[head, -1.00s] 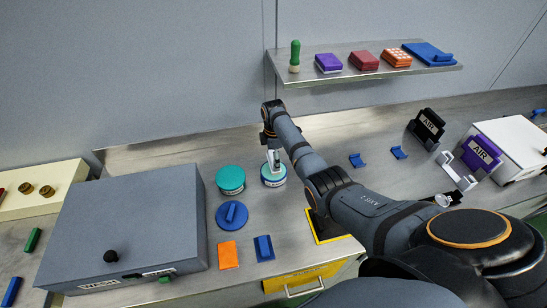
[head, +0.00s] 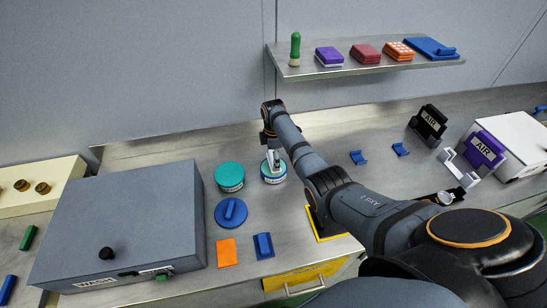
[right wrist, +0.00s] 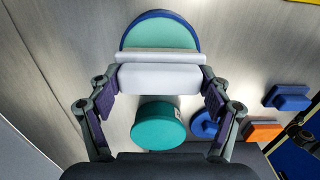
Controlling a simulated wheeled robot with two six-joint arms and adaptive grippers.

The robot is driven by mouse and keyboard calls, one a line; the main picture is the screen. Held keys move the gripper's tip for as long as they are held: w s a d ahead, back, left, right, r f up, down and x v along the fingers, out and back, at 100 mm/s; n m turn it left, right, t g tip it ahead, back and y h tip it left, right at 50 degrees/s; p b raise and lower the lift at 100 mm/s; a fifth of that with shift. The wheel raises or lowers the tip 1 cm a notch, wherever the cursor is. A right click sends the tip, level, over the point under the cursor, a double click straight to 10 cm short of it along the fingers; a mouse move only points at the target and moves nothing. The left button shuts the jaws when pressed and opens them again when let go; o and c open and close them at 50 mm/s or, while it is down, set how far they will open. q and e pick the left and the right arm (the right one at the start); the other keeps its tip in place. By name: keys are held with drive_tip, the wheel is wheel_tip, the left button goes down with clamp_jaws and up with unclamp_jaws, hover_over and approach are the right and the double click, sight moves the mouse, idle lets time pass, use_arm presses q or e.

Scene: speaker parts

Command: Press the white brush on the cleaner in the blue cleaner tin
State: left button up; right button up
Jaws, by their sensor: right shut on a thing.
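The blue cleaner tin (head: 273,178) stands open on the steel bench, with teal cleaner inside a blue rim. It also shows at the top of the right wrist view (right wrist: 160,32). My right gripper (head: 271,157) is directly above the tin, pointing down. It is shut on the white brush (right wrist: 160,78), held crosswise between both fingers. The brush covers the near part of the tin in the wrist view. Its lower edge is at the cleaner surface or just over it; I cannot tell if they touch. My left gripper is not in view.
A closed teal-topped tin (head: 230,177) stands close left of the cleaner tin. A blue disc with a handle (head: 231,213), an orange block (head: 227,252) and a blue block (head: 264,246) lie in front. A grey WASH box (head: 125,225) stands at left.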

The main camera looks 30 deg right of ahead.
drive_tip(key=shift+f, duration=0.4)
drive_tip(key=shift+f, duration=0.1)
idle(1.5)
wheel_tip(320, 180, up, 7)
drive_tip(key=p, duration=0.7)
drive_tip(key=shift+p, duration=0.3)
